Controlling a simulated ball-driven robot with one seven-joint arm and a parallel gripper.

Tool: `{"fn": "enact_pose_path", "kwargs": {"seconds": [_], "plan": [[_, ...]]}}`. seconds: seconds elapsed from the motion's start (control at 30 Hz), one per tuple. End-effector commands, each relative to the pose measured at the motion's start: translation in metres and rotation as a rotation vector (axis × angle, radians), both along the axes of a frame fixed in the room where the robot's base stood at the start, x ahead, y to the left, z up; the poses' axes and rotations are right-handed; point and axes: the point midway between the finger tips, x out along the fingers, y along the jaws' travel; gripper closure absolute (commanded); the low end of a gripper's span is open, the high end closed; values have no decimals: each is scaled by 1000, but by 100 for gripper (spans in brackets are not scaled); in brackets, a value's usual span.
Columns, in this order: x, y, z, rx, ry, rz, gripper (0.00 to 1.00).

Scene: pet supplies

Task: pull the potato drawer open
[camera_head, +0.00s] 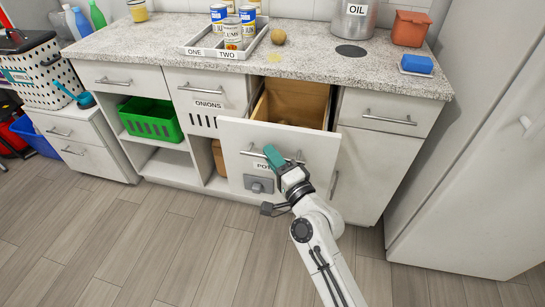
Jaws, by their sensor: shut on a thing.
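The potato drawer (310,140) is pulled well out from the cabinet under the counter. Its wooden inside (294,98) shows, with a tan thing partly visible at the bottom. A label beginning "PO" (262,166) is on its front, partly covered by my gripper. My gripper (276,158), with a teal part at its end, is at the bar handle (254,154) and shut on it. The fingertips are too small to see clearly.
The onions drawer (205,88) to the left is shut. A green basket (150,119) sits on an open shelf. A tall white cabinet (470,150) stands at the right. The floor (130,225) in front is clear.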

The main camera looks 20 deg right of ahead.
Motion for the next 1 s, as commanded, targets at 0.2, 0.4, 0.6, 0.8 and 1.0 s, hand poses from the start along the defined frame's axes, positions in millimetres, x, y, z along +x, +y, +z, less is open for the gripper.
{"fn": "enact_pose_path", "kwargs": {"seconds": [0.2, 0.4, 0.6, 0.8, 1.0], "plan": [[0, -1, -2, -1, 4, -1, 100], [0, -1, -1, 0, 2, -1, 66], [0, 0, -1, 0, 1, 0, 64], [-10, -2, -3, 0, 1, -1, 64], [-45, -8, -10, -1, 3, -2, 64]]}}
